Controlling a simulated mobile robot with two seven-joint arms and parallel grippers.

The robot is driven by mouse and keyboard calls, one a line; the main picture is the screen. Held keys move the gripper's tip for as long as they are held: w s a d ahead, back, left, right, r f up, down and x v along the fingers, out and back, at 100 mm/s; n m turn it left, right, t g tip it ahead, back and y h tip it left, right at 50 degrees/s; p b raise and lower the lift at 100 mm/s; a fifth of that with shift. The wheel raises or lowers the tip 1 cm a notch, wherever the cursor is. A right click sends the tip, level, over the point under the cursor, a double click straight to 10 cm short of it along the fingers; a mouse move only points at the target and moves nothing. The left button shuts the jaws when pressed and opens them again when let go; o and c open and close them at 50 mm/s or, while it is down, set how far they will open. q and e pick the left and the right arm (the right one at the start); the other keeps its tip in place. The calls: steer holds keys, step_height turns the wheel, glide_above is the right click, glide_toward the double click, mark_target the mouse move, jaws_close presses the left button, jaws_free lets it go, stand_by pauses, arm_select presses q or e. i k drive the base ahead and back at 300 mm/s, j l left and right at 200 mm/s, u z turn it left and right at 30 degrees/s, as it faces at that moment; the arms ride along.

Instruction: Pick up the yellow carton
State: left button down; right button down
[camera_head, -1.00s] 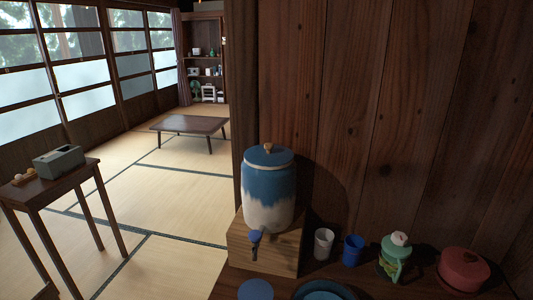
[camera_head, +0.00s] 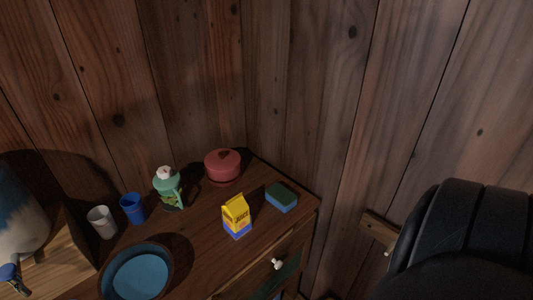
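The yellow carton (camera_head: 236,214) stands upright on the wooden cabinet top, toward its front right. It has a yellow gabled top with dark lettering and a blue band at the bottom. Nothing covers it. Neither of my grippers shows in the head view.
Near the carton are a blue and green sponge (camera_head: 281,198), a red lidded pot (camera_head: 222,165) and a green bottle (camera_head: 169,188). To the left stand a blue cup (camera_head: 133,208), a white cup (camera_head: 102,222) and a blue bowl (camera_head: 110,281). Wooden walls close off the back.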

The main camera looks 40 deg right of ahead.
mark_target(235, 218)
steer(key=z, duration=1.2)
